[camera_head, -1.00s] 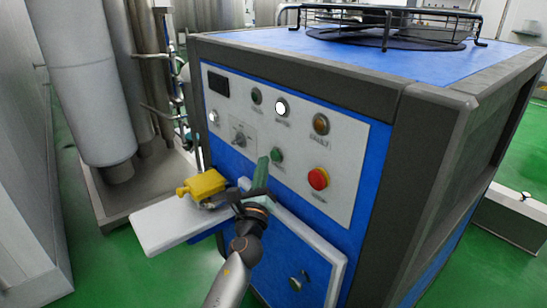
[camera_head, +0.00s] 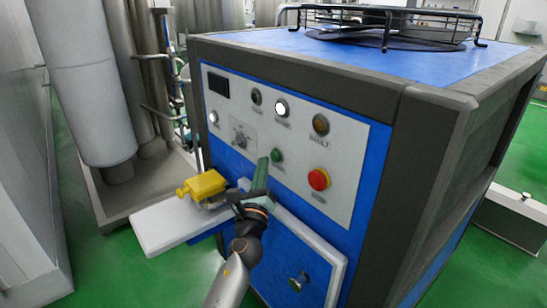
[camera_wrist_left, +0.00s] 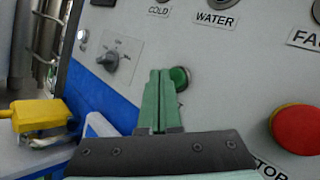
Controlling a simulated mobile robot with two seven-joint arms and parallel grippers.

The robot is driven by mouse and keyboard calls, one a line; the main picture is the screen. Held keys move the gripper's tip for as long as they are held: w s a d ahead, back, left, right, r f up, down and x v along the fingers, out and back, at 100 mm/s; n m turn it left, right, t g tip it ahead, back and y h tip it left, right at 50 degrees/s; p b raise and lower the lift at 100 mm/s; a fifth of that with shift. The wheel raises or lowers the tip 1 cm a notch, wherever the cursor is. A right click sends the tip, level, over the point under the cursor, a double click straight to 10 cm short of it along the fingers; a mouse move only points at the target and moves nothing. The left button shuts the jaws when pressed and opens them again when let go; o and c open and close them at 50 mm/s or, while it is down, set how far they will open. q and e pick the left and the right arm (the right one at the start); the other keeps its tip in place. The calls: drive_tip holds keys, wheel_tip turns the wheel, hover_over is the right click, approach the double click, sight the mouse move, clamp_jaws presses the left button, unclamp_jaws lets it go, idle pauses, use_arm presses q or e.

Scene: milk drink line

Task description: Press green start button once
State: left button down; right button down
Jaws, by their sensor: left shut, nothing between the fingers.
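The green start button (camera_head: 277,155) is a small round button on the light grey control panel (camera_head: 345,165), left of and above a red mushroom button. It also shows in the left wrist view (camera_wrist_left: 180,77), just right of the fingertips. My left gripper (camera_head: 263,161) is shut and empty, its green fingers pointing up at the panel beside the button. In the left wrist view the closed fingers (camera_wrist_left: 158,75) cover part of the button's left side. I cannot tell whether the tips touch the button or panel. My right gripper is not in view.
The red stop button (camera_head: 318,179) is close to the right of the green one. A rotary switch (camera_head: 240,137), a lit white lamp (camera_head: 281,107) and an amber lamp (camera_head: 320,124) are on the panel. A yellow device (camera_head: 203,186) sits over a white shelf (camera_head: 165,224) at left.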

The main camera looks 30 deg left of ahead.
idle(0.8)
use_arm(q)
drive_tip(key=shift+w, duration=0.1)
drive_tip(key=shift+w+d, duration=0.2)
drive_tip(key=shift+w, duration=0.15)
drive_tip(key=shift+w+d+b, duration=0.15)
drive_tip(key=shift+w+b, duration=0.15)
drive_tip(key=shift+w, duration=0.1)
idle(0.5)
drive_tip(key=shift+s, duration=0.1)
drive_tip(key=shift+s+a+p, duration=0.3)
drive_tip(key=shift+s+a, duration=0.05)
drive_tip(key=shift+s, duration=0.4)
